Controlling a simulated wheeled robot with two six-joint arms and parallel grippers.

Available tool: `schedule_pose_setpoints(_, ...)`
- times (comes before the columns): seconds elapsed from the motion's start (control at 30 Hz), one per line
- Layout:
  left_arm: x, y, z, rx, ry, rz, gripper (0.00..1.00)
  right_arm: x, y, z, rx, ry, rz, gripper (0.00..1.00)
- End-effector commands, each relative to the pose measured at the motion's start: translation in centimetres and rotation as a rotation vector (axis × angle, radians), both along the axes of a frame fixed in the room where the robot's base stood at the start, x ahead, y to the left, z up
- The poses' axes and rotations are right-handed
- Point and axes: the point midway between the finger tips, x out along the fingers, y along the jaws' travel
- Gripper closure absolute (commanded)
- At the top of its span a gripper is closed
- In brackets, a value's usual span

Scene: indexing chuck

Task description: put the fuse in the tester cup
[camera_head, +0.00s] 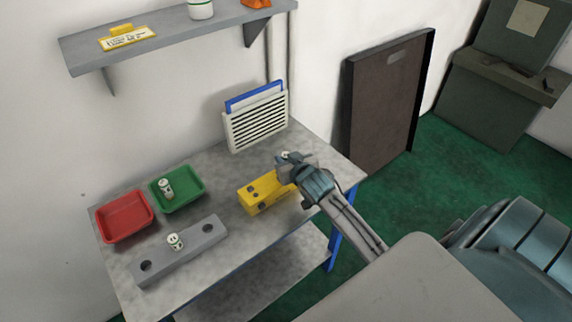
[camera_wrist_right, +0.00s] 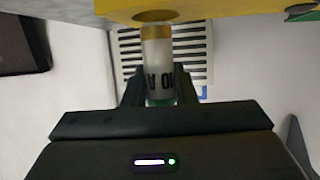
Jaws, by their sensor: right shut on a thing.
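My right gripper (camera_head: 284,168) is at the right end of the yellow block (camera_head: 258,193), which has round holes in its front face. In the right wrist view the gripper (camera_wrist_right: 160,88) is shut on a fuse (camera_wrist_right: 159,70), a pale cylinder with black lettering, a gold end and a green end. The gold end is at a round opening in the yellow block (camera_wrist_right: 235,8); I cannot tell how far in it is. Another fuse (camera_head: 174,241) stands in the grey bar and one (camera_head: 165,188) is in the green tray. Which part is the tester cup is unclear. My left gripper is out of view.
The green tray (camera_head: 199,202) and red tray (camera_head: 125,236) sit at the table's left. The grey bar (camera_head: 205,233) has open holes. A slatted white box (camera_head: 235,143) stands behind the block. A shelf (camera_head: 165,25) hangs above. Table between trays and block is clear.

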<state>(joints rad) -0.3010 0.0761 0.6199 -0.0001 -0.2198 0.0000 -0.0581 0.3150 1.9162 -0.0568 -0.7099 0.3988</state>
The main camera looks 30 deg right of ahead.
Motion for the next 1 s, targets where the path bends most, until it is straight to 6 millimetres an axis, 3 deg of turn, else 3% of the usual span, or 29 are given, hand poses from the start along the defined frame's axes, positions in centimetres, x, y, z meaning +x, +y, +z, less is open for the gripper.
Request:
schedule_pose_setpoints(0.23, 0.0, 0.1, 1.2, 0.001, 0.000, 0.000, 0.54, -0.1, 0.0, -3.1, 0.002, 0.005, 0.000, 0.98)
schedule_pose_setpoints(0.63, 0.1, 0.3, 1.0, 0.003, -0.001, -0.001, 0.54, -0.1, 0.1, -3.8, 0.001, 0.002, 0.001, 0.98)
schedule_pose_setpoints(0.67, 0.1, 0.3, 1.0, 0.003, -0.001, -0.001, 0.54, -0.1, 0.1, -3.7, 0.001, 0.002, 0.001, 0.72)
schedule_pose_setpoints(0.77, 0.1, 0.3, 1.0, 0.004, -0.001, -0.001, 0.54, -0.1, 0.1, -3.7, 0.001, 0.002, 0.001, 0.54)
schedule_pose_setpoints(1.0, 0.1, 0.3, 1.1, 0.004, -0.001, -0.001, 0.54, -0.1, 0.1, -3.7, 0.001, 0.002, 0.001, 0.54)
